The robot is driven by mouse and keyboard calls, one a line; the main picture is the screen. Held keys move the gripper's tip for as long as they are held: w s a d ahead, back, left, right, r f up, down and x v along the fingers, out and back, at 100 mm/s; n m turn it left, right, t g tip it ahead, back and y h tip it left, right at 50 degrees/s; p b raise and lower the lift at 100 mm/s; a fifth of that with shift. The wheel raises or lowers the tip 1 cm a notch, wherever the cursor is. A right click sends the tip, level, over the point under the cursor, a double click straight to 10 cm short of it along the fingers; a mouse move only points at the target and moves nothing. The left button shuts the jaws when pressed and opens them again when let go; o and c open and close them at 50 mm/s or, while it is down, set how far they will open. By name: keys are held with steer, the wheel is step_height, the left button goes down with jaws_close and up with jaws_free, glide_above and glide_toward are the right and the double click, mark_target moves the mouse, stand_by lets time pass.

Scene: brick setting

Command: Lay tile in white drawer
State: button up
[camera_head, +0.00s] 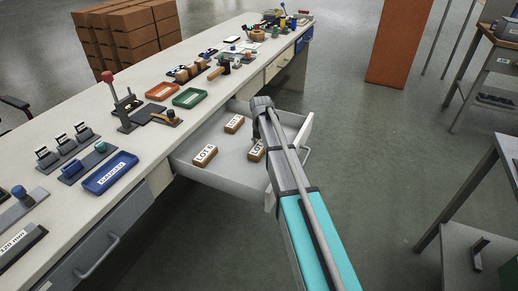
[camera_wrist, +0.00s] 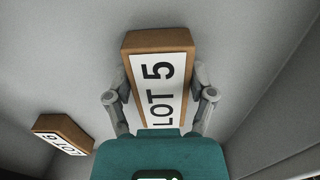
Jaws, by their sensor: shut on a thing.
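The white drawer (camera_head: 218,174) stands pulled out from the bench, with brown tiles bearing white labels inside. One tile (camera_head: 234,124) lies towards the back and another tile (camera_head: 205,155) at the front left. A third tile (camera_head: 256,151) shows partly behind my arm. In the wrist view, my gripper (camera_wrist: 160,96) is shut on the tile marked LOT 5 (camera_wrist: 158,43), with one finger on each long side. Another labelled tile (camera_wrist: 64,132) lies apart at lower left. I cannot tell whether the held tile touches the drawer floor.
The bench top (camera_head: 205,120) carries an orange tray (camera_head: 161,91), a green tray (camera_head: 190,97), a blue tray (camera_head: 110,173) and several tools. A closed grey drawer (camera_head: 100,245) is at the near left. The floor right of the open drawer is clear.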

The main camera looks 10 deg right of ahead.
mark_target(261, 144)
steer(key=shift+f, duration=0.15)
steer(key=o, duration=1.2)
step_height(261, 144, up, 12)
steer(key=p, duration=1.2)
stand_by(0.5)
steer(key=shift+s, duration=0.1)
